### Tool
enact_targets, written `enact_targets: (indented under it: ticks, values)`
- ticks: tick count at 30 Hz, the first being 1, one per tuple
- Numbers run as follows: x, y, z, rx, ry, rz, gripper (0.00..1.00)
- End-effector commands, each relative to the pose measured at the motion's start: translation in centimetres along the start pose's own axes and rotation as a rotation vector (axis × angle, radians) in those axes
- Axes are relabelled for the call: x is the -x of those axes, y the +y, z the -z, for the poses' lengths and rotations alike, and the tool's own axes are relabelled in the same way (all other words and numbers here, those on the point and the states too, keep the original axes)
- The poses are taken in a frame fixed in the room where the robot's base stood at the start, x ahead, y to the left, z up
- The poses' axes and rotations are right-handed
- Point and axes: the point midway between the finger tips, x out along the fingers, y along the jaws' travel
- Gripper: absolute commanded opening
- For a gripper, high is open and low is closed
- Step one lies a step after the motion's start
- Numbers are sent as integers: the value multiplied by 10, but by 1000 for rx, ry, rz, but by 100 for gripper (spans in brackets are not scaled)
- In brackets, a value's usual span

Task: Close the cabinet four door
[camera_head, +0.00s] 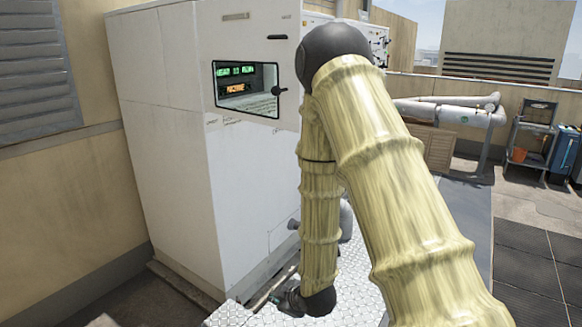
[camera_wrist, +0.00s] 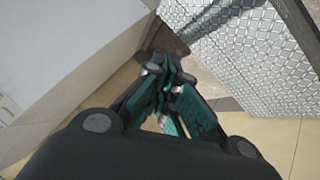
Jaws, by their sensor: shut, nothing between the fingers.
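A tall white cabinet (camera_head: 175,150) stands left of my arm in the head view. Its upper front has a dark-framed window (camera_head: 246,88) with lit green and orange text and a dark handle beside it. No number four is legible, and I cannot tell which panel is the task's door. My arm hides part of the cabinet's front. My gripper (camera_head: 281,298) is low, near the cabinet's bottom front corner, partly hidden by my arm. In the wrist view its teal fingers (camera_wrist: 172,70) are together and empty, between a pale flat surface (camera_wrist: 70,50) and diamond plate.
Silver diamond plate (camera_head: 360,270) lies beside the cabinet base, and also shows in the wrist view (camera_wrist: 235,45). Large pipes (camera_head: 445,112) and a cart (camera_head: 530,140) stand at the right. Dark floor mats (camera_head: 535,250) at right look clear.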

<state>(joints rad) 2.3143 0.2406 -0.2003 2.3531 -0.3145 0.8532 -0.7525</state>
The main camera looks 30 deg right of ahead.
Motion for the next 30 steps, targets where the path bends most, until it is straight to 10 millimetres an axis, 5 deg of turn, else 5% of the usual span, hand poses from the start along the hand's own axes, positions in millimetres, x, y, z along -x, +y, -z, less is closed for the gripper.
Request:
enact_targets:
  ticks: [6,18,24,30]
  values:
    - [39,97,57,203,138,-152,0]
    - [142,246,137,574,297,-475,0]
    - [196,299,161,725,329,-628,0]
    - [224,323,170,803,335,-711,0]
